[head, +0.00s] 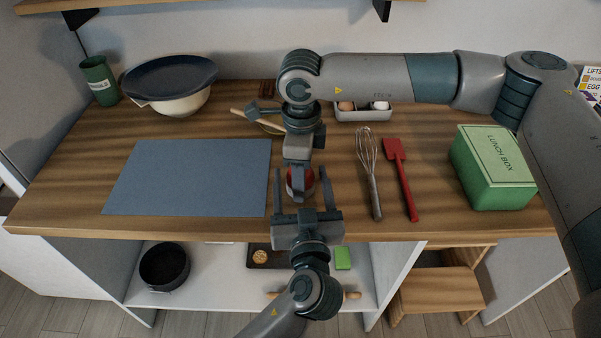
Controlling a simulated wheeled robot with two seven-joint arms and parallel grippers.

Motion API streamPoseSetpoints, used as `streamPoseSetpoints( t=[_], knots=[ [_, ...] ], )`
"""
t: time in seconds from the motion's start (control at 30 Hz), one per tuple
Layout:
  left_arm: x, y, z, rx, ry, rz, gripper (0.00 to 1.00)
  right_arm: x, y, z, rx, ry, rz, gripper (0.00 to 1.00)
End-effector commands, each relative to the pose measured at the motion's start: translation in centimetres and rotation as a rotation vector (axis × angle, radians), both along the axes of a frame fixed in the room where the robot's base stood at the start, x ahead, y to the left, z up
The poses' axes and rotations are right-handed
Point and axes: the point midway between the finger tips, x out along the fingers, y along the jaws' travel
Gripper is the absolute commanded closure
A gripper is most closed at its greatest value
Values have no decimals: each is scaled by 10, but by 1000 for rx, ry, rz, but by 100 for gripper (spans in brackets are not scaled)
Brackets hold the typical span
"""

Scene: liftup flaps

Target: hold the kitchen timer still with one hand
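The kitchen timer appears to be the small red, round thing (308,178) near the front edge of the wooden counter, mostly covered by my grippers. My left gripper (303,186) comes in from the front with its two fingers spread, one on each side of the timer. A gap shows between each finger and the timer. My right gripper (298,172) reaches down from above, directly over the timer. Its fingertips overlap the red body, and I cannot tell whether they are closed on it. The timer's face is hidden.
A blue-grey mat (190,178) lies left. A shelf (215,300) holding a dark pot (164,267) lies below.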

Motion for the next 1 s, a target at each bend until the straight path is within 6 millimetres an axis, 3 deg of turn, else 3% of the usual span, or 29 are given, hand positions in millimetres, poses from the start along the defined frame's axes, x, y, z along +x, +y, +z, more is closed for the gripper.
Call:
streamPoseSetpoints(
  t=[0.2,0.53,0.57,0.73,1.0],
  knots=[
    [15,1,0,1,0,0,36,0,0,0,0,0,0,73],
    [17,2,0,-1,1,0,36,0,0,0,0,0,0,73],
    [17,2,0,-1,1,0,38,0,0,0,0,0,0,73],
    [17,2,0,0,1,0,77,0,0,0,0,0,0,73],
    [17,2,-1,1,3,-15,77,0,0,0,-1,0,0,73]
  ],
)
